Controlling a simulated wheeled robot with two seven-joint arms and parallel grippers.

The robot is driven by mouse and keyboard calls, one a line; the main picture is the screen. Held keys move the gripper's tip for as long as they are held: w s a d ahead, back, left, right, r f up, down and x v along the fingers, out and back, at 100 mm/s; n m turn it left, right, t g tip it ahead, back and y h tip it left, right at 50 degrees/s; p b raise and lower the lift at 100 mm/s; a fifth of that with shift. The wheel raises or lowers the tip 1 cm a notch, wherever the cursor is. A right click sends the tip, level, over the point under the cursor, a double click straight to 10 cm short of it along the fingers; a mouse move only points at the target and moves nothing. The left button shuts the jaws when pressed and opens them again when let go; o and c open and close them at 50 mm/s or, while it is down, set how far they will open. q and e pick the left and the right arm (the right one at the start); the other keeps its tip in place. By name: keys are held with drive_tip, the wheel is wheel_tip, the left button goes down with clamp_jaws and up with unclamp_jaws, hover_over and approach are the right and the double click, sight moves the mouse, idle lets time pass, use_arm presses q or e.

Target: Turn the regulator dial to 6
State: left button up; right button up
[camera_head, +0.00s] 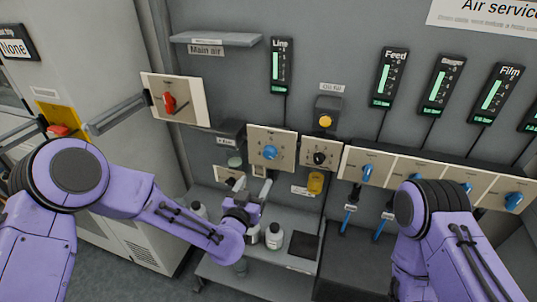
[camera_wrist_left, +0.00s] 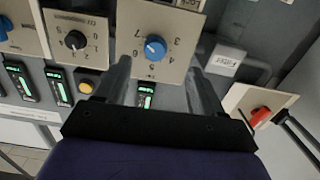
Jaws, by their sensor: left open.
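A round blue dial (camera_head: 270,152) sits on a cream plate (camera_head: 287,138) on the grey wall panel, under the Line gauge. In the left wrist view the blue dial (camera_wrist_left: 155,47) has numbers around it on its plate; I cannot tell which its pointer marks. My left gripper (camera_head: 261,188) is below the dial in the head view. In the left wrist view my left gripper (camera_wrist_left: 158,70) is open and empty, its fingers at either side of the dial's lower part in the picture; contact is not visible. My right arm shows at the right, but its gripper does not.
A black knob (camera_head: 320,158) is right of the dial, below a yellow button (camera_head: 325,121). A red switch (camera_head: 169,103) is at the left. Several blue knobs line the right. A white bottle (camera_head: 274,237) stands on the shelf below my left gripper.

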sight(268, 156)
use_arm(q)
drive_tip(key=p+x, duration=0.1)
drive_tip(key=x, duration=0.2)
drive_tip(key=r+p+x, duration=0.1)
drive_tip(key=x, duration=0.3)
drive_tip(key=r+p+x, duration=0.1)
drive_tip(key=x, duration=0.3)
drive_tip(key=shift+w+d, duration=0.1)
drive_tip(key=shift+d, duration=0.1)
drive_tip(key=shift+f, duration=0.1)
drive_tip(key=c, duration=1.1)
